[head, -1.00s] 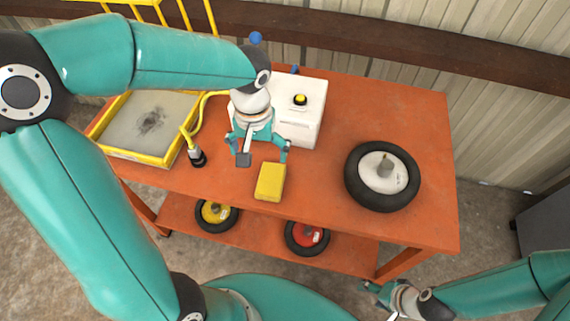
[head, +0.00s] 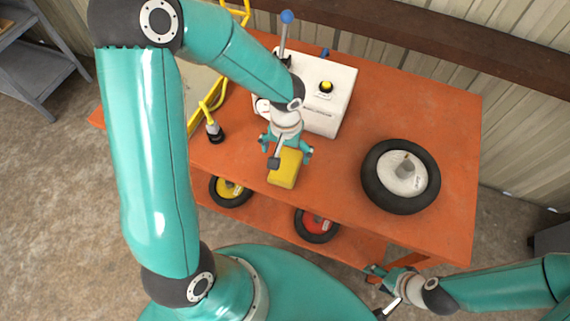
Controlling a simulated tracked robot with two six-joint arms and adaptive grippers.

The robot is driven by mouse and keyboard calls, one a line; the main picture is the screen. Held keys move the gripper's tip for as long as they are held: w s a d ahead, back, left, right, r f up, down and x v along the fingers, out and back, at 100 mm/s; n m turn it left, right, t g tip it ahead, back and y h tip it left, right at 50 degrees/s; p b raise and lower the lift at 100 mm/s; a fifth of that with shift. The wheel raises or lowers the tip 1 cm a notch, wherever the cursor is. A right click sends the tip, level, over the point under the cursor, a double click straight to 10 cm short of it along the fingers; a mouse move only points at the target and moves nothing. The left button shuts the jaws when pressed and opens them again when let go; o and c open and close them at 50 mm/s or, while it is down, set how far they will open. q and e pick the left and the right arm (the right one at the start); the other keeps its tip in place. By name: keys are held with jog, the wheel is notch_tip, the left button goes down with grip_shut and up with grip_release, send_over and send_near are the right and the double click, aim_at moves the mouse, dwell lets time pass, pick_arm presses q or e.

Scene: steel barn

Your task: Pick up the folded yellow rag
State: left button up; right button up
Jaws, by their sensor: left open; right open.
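The folded yellow rag (head: 286,170) lies near the front edge of the orange table (head: 335,165). My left gripper (head: 290,158) is open, just above the rag's far part, with one fingertip on each side of it in the picture. I cannot tell whether the fingers touch the rag. The gripper hides part of the rag's far end. My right gripper (head: 376,289) is open and empty, low in front of the table near its front right leg.
A white box (head: 333,105) with a yellow-topped button stands behind my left gripper. A black-tyred wheel (head: 400,176) lies at right. A yellow-framed tray (head: 196,118) is partly hidden at left. Yellow (head: 231,190) and red (head: 317,224) wheels lie on the lower shelf.

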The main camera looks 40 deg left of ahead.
aim_at(287, 161)
pick_arm(q)
jog(key=shift+w+f+p, duration=0.15)
jog(key=shift+f+p, duration=0.15)
jog(key=shift+f, duration=2.35)
jog(key=c, duration=1.2)
jog(key=shift+r, duration=0.1)
jog(key=shift+c, duration=0.2)
notch_tip(287, 161, up, 20)
